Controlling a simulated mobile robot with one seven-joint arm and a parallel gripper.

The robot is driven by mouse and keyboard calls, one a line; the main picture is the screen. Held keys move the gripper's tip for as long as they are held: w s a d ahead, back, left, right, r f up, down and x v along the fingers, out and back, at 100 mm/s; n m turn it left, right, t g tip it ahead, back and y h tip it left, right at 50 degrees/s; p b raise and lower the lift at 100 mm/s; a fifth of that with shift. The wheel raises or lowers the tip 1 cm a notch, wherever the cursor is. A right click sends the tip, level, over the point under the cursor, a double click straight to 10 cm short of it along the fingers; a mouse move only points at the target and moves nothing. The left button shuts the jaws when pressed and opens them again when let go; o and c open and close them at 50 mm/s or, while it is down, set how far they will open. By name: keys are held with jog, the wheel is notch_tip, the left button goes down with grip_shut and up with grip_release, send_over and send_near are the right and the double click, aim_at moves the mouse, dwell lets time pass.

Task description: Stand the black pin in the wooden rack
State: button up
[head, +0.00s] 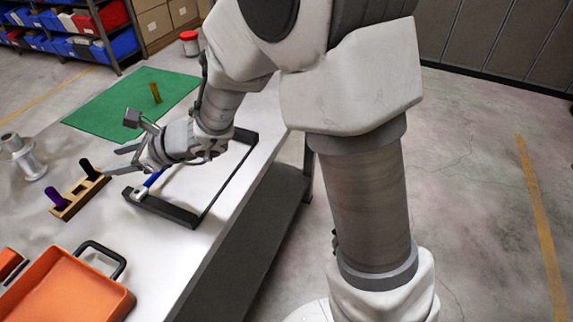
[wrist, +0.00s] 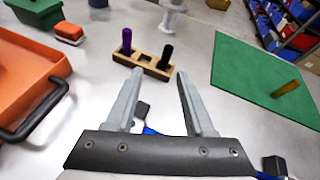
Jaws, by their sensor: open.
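The wooden rack (head: 70,211) stands on the table at the left in the head view, and it also shows beyond my gripper in the wrist view (wrist: 135,63). The black pin (head: 88,168) stands upright in one end of the rack, and it also shows in the wrist view (wrist: 165,56). A purple pin (head: 55,199) stands upright at the other end (wrist: 127,40). A hole between them looks empty. My gripper (head: 110,162) is open and empty. In the wrist view its fingers (wrist: 158,85) point toward the rack, apart from the black pin.
A dark frame with a blue handle (head: 152,181) lies under my arm. An orange tray (head: 75,290) is at the near left. A grey metal spool-like part (head: 25,158) stands beyond the rack.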

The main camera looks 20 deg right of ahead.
jog(key=s+d+r+n+g+h, duration=0.3)
jog(key=s+d+r+n, duration=0.4)
jog(key=s+d+n, duration=0.5)
jog(key=s+d+n+t+h, duration=0.1)
jog(key=s+d+n+h, duration=0.2)
jog(key=d, duration=0.4)
jog(key=s+d+n+t+h, duration=0.1)
jog(key=s+d+n+h, duration=0.2)
jog(key=d, duration=0.4)
jog(key=s+d+r+n+t+h, duration=0.1)
jog(key=s+d+n+h, duration=0.2)
jog(key=d, duration=0.4)
jog(key=shift+d, duration=0.15)
notch_tip(320, 180, up, 13)
jog(key=p, duration=1.3)
jog(key=shift+r, duration=0.2)
jog(key=shift+d, duration=0.15)
